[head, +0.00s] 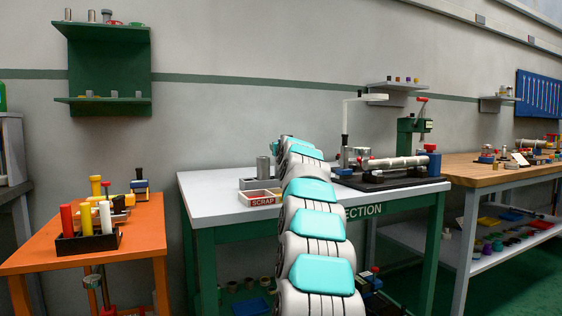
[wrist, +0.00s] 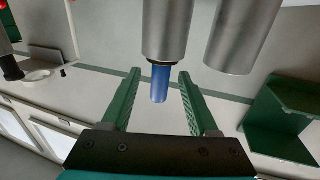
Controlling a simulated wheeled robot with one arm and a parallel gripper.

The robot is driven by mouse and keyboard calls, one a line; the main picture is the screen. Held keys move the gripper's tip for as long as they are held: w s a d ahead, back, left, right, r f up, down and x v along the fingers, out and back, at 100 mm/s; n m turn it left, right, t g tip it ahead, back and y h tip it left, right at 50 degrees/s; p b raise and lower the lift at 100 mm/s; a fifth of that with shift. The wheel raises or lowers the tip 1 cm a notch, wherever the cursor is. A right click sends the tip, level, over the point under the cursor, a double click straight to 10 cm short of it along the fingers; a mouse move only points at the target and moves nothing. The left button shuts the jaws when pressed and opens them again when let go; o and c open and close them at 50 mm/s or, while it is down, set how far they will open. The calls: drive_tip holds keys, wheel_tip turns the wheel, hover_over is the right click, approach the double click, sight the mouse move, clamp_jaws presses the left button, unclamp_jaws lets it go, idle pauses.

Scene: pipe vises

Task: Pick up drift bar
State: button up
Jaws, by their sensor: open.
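In the wrist view, a thick grey metal cylinder (wrist: 167,30) with a narrower blue end (wrist: 160,85) is in front of my gripper (wrist: 160,76); it may be the drift bar. My gripper is open, its green fingers showing on either side of the blue end. I see no finger touching it, and its depth between the fingers is hard to tell. A second plain grey cylinder (wrist: 243,35) is just to the right. In the head view, a grey cylinder (head: 263,167) stands on the white-topped table (head: 212,185). My arm hides part of that table and my fingertips.
A scrap tray (head: 263,198) sits left of my arm. A dark-based fixture with a horizontal metal pipe (head: 398,163) and a green press (head: 410,130) are to the right. An orange table (head: 140,235) with coloured rods is at left. A green wall shelf (head: 108,65) hangs behind.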

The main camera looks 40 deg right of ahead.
drive_tip(key=shift+p+x, duration=0.35)
drive_tip(key=shift+x, duration=0.9)
drive_tip(key=shift+w+d, duration=0.3)
drive_tip(key=shift+w, duration=0.25)
clamp_jaws()
idle(0.4)
